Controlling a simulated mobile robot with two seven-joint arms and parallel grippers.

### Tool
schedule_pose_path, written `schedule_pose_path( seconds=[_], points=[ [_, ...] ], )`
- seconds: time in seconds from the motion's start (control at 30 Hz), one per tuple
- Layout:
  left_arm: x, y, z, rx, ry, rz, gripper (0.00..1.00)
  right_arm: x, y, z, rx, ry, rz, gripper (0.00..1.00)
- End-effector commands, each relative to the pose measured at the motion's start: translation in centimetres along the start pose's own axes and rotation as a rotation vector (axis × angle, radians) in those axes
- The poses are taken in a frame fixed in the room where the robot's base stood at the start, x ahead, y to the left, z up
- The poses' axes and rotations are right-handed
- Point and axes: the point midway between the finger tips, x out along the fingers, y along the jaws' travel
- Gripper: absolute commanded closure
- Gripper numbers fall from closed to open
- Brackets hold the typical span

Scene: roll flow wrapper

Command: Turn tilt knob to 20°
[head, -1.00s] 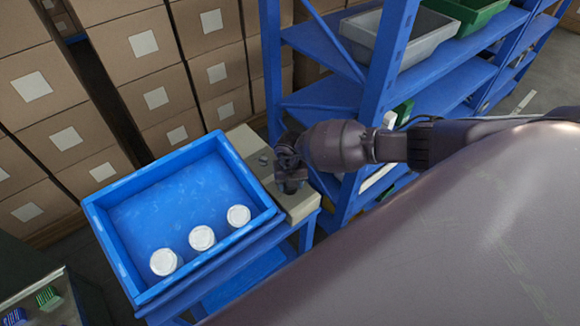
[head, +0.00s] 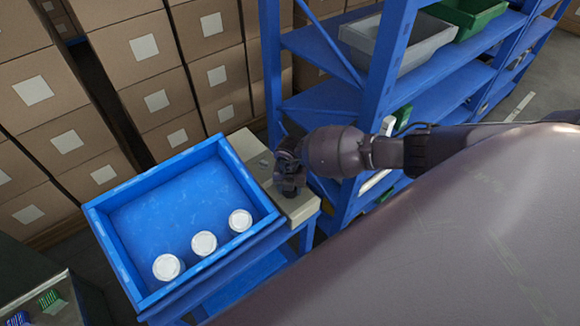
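The beige control box (head: 243,147) stands against the right side of the blue tray stand. A small grey knob-like part (head: 264,163) shows on its top, left of my gripper. The tilt knob's angle cannot be read. My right gripper (head: 287,184) is over the box's top, pointing down, and hides part of it. Its fingers are dark and too small to tell whether they are open or shut, or whether they touch a knob. My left gripper is not in view.
A blue tray (head: 133,270) holds three white round lidded items (head: 204,243) along its near side. A blue shelf rack (head: 385,60) stands close to my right arm, with a grey bin (head: 400,42) and a green bin (head: 470,14). Stacked cartons (head: 150,65) fill the back.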

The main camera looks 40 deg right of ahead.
Motion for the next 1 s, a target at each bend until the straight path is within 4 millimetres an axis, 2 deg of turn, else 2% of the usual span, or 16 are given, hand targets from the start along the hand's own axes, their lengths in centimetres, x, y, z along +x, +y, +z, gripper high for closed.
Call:
schedule_pose_path(
  seconds=[0.07,0.1,0.23,0.5,0.67,0.83,1.0],
  points=[
    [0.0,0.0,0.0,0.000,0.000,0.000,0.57,0.1,0.0,-0.1,0.000,0.001,0.000,0.74],
    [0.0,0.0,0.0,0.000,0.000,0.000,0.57,0.1,0.0,-0.1,0.000,0.001,0.000,0.45],
    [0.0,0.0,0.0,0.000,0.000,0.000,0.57,0.0,0.0,-0.1,0.000,0.001,0.000,0.25],
    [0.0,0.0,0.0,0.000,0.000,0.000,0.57,0.0,0.0,0.0,-0.001,0.000,0.000,0.25],
    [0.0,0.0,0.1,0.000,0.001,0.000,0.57,-0.8,0.0,0.1,-0.001,-0.001,0.001,0.25],
    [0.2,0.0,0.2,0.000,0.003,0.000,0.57,-3.1,0.0,0.1,-0.003,-0.003,0.002,0.25],
    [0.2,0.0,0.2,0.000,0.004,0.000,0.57,-6.3,0.0,0.1,-0.002,-0.002,0.002,0.25]
  ],
)
